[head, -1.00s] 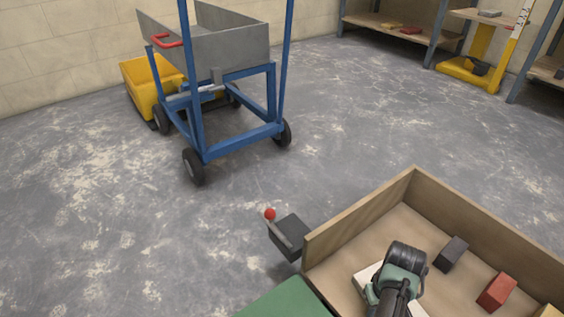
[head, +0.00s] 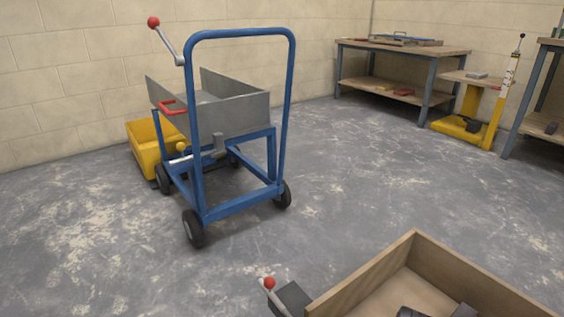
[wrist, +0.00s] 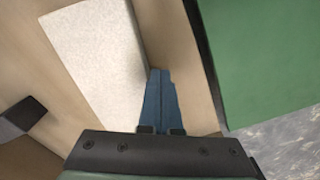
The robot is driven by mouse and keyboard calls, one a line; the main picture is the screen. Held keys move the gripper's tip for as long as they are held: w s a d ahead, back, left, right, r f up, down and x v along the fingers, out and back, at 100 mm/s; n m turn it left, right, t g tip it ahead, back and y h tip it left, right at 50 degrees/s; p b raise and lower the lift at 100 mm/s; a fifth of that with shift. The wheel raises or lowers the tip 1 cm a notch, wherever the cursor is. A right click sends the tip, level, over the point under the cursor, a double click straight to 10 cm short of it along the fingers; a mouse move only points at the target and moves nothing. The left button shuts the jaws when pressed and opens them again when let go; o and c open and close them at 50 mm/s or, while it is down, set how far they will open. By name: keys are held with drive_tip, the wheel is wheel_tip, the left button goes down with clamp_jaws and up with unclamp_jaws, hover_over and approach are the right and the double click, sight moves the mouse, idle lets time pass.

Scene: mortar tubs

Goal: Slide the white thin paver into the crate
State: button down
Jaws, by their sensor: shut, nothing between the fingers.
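The white thin paver (wrist: 95,50) lies flat and slanted on a tan wooden surface in the wrist view. My gripper (wrist: 159,72) is shut and empty. Its blue-grey fingers are beside the paver's right edge, near its lower right end; I cannot tell if they touch it. In the head view a wooden walled box (head: 365,280) is at the lower right, cut off by the frame. The paver and my fingers are not visible there. I cannot tell for sure whether this box is the crate.
A dark block (wrist: 20,118) lies left of the paver. A green surface (wrist: 265,55) borders the wood on the right. A dark box with a red-knobbed lever (head: 290,298) adjoins the wooden box. A blue cart (head: 240,205) and yellow tub (head: 145,150) stand farther back. Open floor lies between.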

wheel_tip(320, 180, up, 8)
drive_tip(key=s+a+p, duration=0.1)
drive_tip(key=p, duration=0.8)
drive_tip(key=shift+a+f, duration=0.2)
drive_tip(key=shift+f, duration=0.05)
